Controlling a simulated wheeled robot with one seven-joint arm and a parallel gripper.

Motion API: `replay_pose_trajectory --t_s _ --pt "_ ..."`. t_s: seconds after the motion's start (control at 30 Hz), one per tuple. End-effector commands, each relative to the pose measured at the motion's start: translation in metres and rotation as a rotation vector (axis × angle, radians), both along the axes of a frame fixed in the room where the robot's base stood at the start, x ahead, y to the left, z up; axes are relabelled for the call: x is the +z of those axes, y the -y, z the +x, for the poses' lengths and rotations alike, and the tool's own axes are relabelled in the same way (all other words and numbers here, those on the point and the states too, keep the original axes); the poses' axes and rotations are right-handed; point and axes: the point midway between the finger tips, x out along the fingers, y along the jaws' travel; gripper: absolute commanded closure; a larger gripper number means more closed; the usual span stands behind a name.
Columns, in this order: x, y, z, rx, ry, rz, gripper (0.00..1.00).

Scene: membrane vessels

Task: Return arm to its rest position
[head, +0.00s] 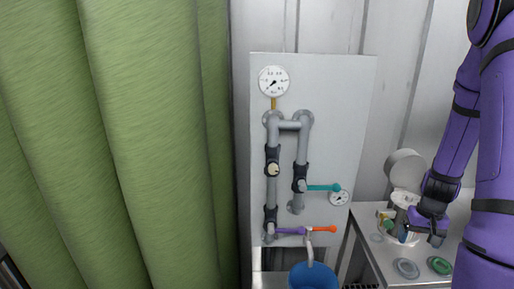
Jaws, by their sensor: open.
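My purple arm (456,145) comes down the right side of the head view, bent at the elbow. My gripper (421,238) is open at its lower end, over the grey side table (379,253). It overlaps a white pot-like vessel (398,229) in the picture; whether they touch cannot be told. The gripper hides part of that vessel. Nothing is seen held between the fingers, though they are small and dark here.
A pale panel (345,90) carries a gauge (274,81), grey pipes (272,200) and coloured valve handles. A blue bucket (314,278) stands below. A grey disc (406,268) and green disc (440,265) lie on the table.

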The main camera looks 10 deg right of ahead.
Motion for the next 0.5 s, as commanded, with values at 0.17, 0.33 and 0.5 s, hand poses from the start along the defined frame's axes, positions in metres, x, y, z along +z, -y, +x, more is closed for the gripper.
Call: replay_pose_trajectory --t_s 0.17,0.33,0.5 --pt "0.025 -0.014 0.011 0.027 0.032 -0.007 0.14" --pt "0.077 -0.047 0.026 0.087 0.09 -0.016 0.14" --pt "0.129 -0.086 0.031 0.15 0.148 -0.023 0.14"
